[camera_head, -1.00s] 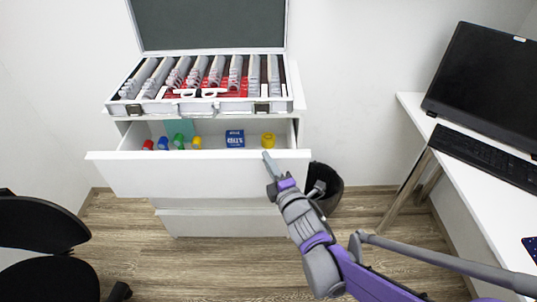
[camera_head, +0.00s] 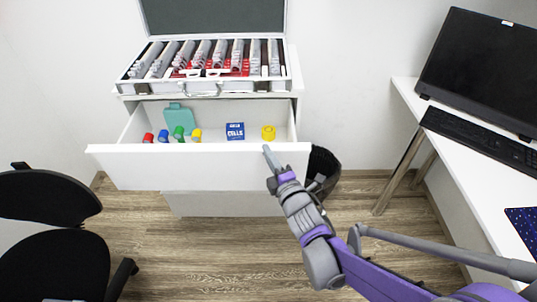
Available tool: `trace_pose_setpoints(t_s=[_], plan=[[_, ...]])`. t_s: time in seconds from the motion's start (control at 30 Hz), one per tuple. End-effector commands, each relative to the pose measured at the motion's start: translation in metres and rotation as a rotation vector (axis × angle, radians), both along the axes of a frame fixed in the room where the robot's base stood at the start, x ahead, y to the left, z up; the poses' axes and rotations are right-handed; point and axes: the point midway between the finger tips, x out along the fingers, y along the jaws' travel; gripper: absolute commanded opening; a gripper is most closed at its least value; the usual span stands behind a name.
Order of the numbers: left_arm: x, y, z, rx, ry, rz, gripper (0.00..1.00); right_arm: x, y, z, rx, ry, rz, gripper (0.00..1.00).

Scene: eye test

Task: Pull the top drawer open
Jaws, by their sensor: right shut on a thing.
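The top drawer (camera_head: 190,172) of the white cabinet stands pulled well out, and its inside shows. My right gripper (camera_head: 271,160) is at the right part of the drawer's front panel, near its upper edge, shut on the drawer front. How its fingers sit on the panel is partly hidden by the gripper itself. In the drawer lie a teal clipboard-like thing (camera_head: 179,117), a blue box (camera_head: 235,131), a yellow roll (camera_head: 268,132) and several small coloured caps (camera_head: 179,133). My left gripper is not in view.
An open case of lenses (camera_head: 205,88) stands on the cabinet. A dark bin (camera_head: 325,165) is right of the drawer. A black chair (camera_head: 50,262) stands at lower left. A white desk (camera_head: 408,92) with a monitor (camera_head: 485,70) and keyboard (camera_head: 480,142) is at right. Floor before the drawer is clear.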

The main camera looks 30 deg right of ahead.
Motion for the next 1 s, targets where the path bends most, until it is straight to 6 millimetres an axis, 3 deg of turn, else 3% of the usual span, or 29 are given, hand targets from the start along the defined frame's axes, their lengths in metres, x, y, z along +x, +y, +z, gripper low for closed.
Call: trace_pose_setpoints(t_s=[0.1, 0.13, 0.27, 0.67, 1.0], plan=[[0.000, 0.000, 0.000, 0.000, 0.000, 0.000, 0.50, 0.000, 0.000, 0.000, 0.000, -0.001, 0.000, 0.00], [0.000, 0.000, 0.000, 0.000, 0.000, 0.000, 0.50, 0.000, 0.000, 0.000, 0.000, -0.001, 0.000, 0.17], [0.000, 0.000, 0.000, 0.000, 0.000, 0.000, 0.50, 0.000, 0.000, 0.000, 0.000, 0.000, 0.000, 0.40], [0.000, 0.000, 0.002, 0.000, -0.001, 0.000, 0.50, -0.007, 0.001, 0.001, 0.000, 0.000, 0.000, 0.41], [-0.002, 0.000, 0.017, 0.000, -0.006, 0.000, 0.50, -0.071, 0.011, 0.002, 0.000, -0.001, -0.001, 0.41]])
